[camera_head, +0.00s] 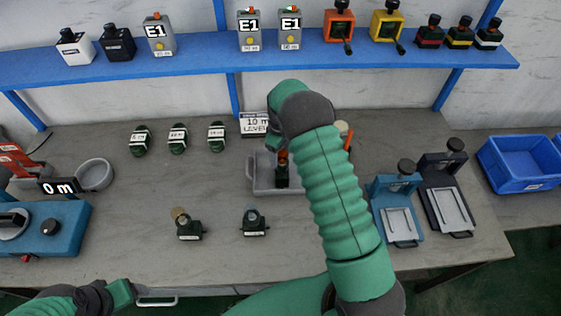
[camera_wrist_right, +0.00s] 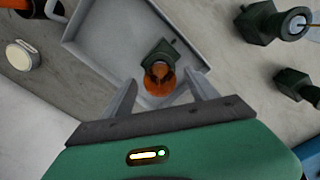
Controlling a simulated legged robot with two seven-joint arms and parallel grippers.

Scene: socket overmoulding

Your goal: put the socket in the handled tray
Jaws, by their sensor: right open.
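The handled tray (camera_head: 262,184) is a shallow grey tray in the middle of the table, partly hidden by my right arm; its floor and wall fill the upper part of the wrist view (camera_wrist_right: 105,45). A dark green socket with an orange top (camera_head: 282,176) stands within the tray; it also shows in the wrist view (camera_wrist_right: 158,50). My right gripper (camera_wrist_right: 160,88) is open, its two fingers on either side of the orange part, with gaps visible. My left gripper (camera_head: 121,292) is low at the front left, away from the tray; its jaws cannot be made out.
Two dark sockets with round discs (camera_head: 188,229) (camera_head: 254,223) stand in front of the tray. Several green pieces (camera_head: 178,139) and a level sign (camera_head: 254,123) stand behind. Blue (camera_head: 397,207) and black (camera_head: 446,192) presses stand right, beside a blue bin (camera_head: 520,165). A blue shelf (camera_head: 200,66) spans the back.

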